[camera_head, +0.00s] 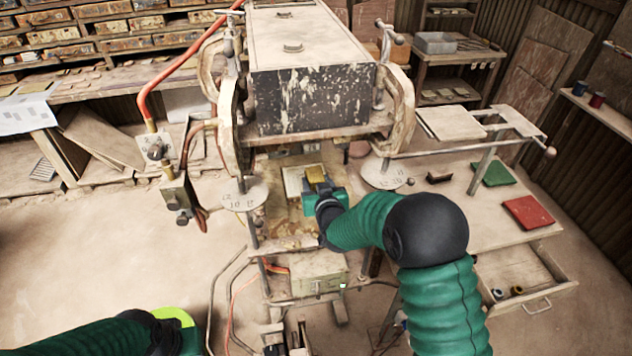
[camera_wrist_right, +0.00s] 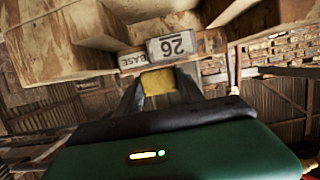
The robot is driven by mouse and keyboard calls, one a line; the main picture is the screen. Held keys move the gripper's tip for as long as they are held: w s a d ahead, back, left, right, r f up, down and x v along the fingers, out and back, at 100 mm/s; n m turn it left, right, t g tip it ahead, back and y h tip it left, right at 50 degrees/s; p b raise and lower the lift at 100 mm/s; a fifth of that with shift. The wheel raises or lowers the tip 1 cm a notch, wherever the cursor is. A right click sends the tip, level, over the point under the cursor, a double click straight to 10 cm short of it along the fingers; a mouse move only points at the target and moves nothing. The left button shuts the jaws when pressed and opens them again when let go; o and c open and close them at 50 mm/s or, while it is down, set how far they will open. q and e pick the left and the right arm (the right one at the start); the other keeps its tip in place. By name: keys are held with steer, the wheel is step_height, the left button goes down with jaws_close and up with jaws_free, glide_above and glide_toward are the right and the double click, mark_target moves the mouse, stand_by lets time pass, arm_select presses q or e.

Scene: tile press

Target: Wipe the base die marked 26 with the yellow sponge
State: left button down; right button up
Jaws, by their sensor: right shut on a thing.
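My right gripper (camera_head: 319,187) reaches into the press from the front, shut on the yellow sponge (camera_head: 315,173). In the right wrist view the sponge (camera_wrist_right: 158,81) sits between the two dark fingertips. A pale square plate (camera_head: 292,181), seemingly the base die, lies under and beside the sponge in the press. The wrist view shows a grey label marked 26 (camera_wrist_right: 172,47) and a BASE tag (camera_wrist_right: 132,60), both upside down, just beyond the sponge. I cannot tell whether the sponge touches the die.
The press's large upper block (camera_head: 312,98) hangs above the work space, with side posts and round dials (camera_head: 244,194) close by. A side table at the right holds a green pad (camera_head: 493,174) and a red pad (camera_head: 528,212). An open drawer (camera_head: 525,278) juts out below.

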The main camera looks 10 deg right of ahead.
steer(key=shift+s+f, duration=0.15)
steer(key=shift+f, duration=0.1)
steer(key=shift+s, duration=0.6)
steer(key=shift+s+r, duration=0.1)
steer(key=shift+s, duration=0.15)
steer(key=shift+s, duration=0.6)
steer(key=shift+s+r, duration=0.2)
steer(key=shift+b+x, duration=0.5)
steer(key=shift+x, duration=0.45)
steer(key=shift+w+r, duration=0.2)
steer(key=shift+w, duration=0.2)
